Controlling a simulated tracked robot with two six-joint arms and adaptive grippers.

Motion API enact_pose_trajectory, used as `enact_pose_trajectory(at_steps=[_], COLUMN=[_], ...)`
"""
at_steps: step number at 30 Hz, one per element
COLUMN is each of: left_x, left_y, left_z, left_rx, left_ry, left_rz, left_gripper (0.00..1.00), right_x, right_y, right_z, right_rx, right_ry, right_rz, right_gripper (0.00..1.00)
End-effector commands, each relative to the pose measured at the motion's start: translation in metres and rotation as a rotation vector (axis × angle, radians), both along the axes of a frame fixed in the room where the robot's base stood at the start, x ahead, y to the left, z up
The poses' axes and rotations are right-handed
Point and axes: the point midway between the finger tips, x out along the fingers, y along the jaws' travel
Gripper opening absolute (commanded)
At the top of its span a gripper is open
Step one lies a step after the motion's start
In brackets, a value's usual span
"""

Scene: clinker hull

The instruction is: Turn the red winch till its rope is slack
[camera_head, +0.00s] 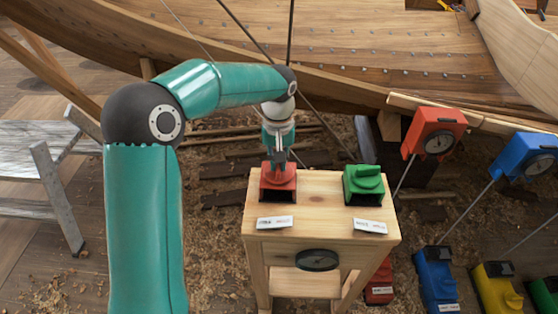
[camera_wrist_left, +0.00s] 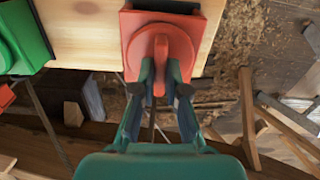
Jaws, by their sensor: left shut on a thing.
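The red winch (camera_head: 278,188) sits at the left of the wooden stand's top, with a label in front of it. In the left wrist view the red winch (camera_wrist_left: 198,38) shows a round dial with a raised bar handle (camera_wrist_left: 160,58). My left gripper (camera_head: 278,160) reaches down onto it from above. In the left wrist view my left gripper (camera_wrist_left: 160,82) has one finger on each side of the bar and is shut on it. Which rope belongs to the red winch, and whether it is slack, I cannot tell. My right gripper is not in view.
A green winch (camera_head: 364,184) stands at the right of the wooden stand (camera_head: 320,190); a dark gauge (camera_head: 317,261) is on its front. Red (camera_head: 428,128) and blue (camera_head: 520,156) gauge boxes hang at right. The hull (camera_head: 340,60) spans the back, a trestle (camera_head: 35,155) stands left.

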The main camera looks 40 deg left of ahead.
Motion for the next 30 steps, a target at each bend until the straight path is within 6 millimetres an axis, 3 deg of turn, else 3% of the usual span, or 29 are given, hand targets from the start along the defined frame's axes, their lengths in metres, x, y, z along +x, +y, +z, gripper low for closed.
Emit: enact_pose_trajectory(at_steps=[2,3,7,20,30], left_x=[0.001,0.001,0.001,0.001,0.002], left_y=[0.0,0.0,0.0,0.0,0.0], left_z=[0.001,0.001,0.001,0.007,0.066], left_rx=[-0.001,-0.001,-0.001,0.001,-0.001], left_ry=[-0.003,-0.003,-0.003,-0.004,-0.007], left_rz=[0.0,0.0,0.0,-0.001,-0.001], left_gripper=[0.0,0.16,0.37,0.38,0.38], right_x=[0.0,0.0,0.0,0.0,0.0], right_y=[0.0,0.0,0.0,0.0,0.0], right_z=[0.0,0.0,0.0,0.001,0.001], right_rx=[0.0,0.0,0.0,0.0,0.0], right_ry=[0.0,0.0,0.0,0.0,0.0], right_rz=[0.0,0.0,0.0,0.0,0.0], right_gripper=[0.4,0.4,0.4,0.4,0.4])
